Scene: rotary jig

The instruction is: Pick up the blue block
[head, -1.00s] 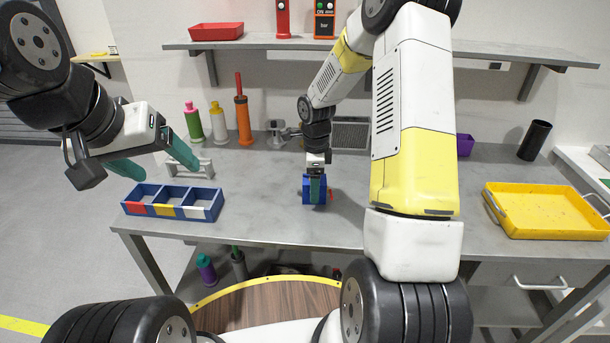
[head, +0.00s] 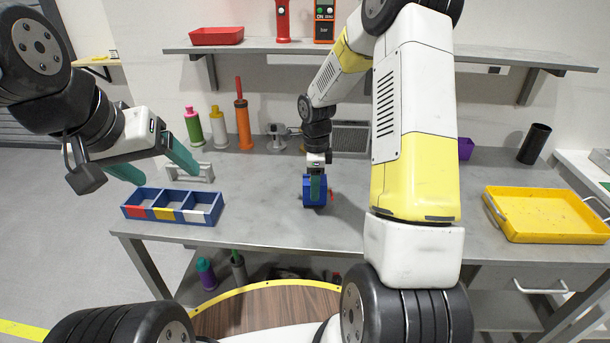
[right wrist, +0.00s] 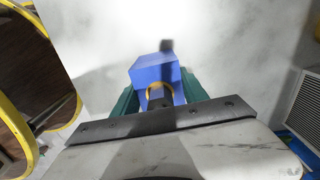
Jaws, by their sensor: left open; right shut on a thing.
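The blue block (head: 307,191) is on or just above the grey table, in the middle of the head view. My right gripper (head: 316,188) points down over it and is shut on it. In the right wrist view the blue block (right wrist: 155,72) sits between the two green fingers of my right gripper (right wrist: 158,92). A yellow ring shows near its close face. My left gripper (head: 160,170) is open and empty, in the air at the left above the blue sorting tray. I cannot tell whether the block touches the table.
A blue three-compartment tray (head: 172,220) with red, yellow and white labels stands at the table's front left. A grey handle-shaped fixture (head: 192,172) is behind it. Several bottles stand further back. A yellow tray (head: 545,213) lies at the right, near a black cup (head: 534,143).

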